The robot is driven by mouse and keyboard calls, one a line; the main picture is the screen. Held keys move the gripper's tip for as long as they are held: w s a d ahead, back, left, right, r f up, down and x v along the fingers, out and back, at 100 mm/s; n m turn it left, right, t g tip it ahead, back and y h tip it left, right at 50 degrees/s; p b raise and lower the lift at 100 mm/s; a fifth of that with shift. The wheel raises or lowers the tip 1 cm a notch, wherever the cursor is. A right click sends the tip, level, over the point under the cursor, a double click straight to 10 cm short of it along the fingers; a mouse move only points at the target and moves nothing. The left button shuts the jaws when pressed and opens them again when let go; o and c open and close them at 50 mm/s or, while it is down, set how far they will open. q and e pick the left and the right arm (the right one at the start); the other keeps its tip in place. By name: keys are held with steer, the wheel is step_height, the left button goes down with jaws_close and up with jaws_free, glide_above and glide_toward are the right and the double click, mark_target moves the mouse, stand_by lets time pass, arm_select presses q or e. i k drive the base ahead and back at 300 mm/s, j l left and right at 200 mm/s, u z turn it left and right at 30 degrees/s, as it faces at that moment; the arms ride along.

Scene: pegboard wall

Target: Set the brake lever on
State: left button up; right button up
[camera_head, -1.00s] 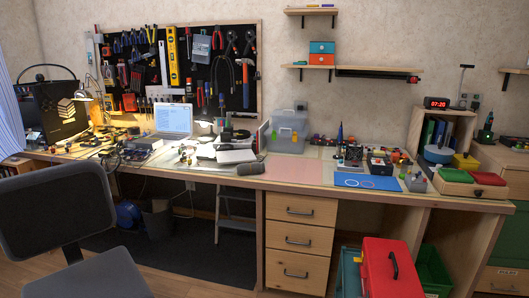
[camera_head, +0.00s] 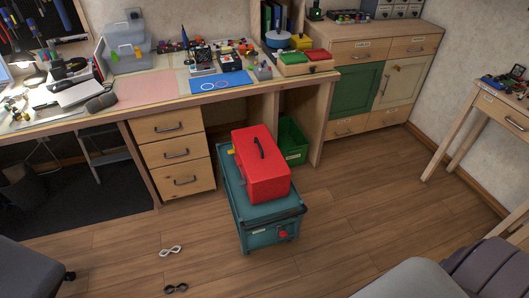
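A teal wheeled box or cart (camera_head: 262,222) stands on the wooden floor in front of the desk. A red toolbox (camera_head: 262,165) with a dark handle sits on top of it. A small red part (camera_head: 283,234) shows low on the cart's front face; I cannot tell if it is the brake lever or how it is set. A small yellow part shows at the cart's left side. Neither of my grippers is in view.
A green crate (camera_head: 291,143) stands under the desk behind the cart. A white looped item (camera_head: 171,251) and a dark one (camera_head: 176,288) lie on the floor left of the cart. A dark chair (camera_head: 32,270) is at lower left. Floor right of the cart is clear.

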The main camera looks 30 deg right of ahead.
mark_target(283, 233)
steer(key=z, duration=0.95)
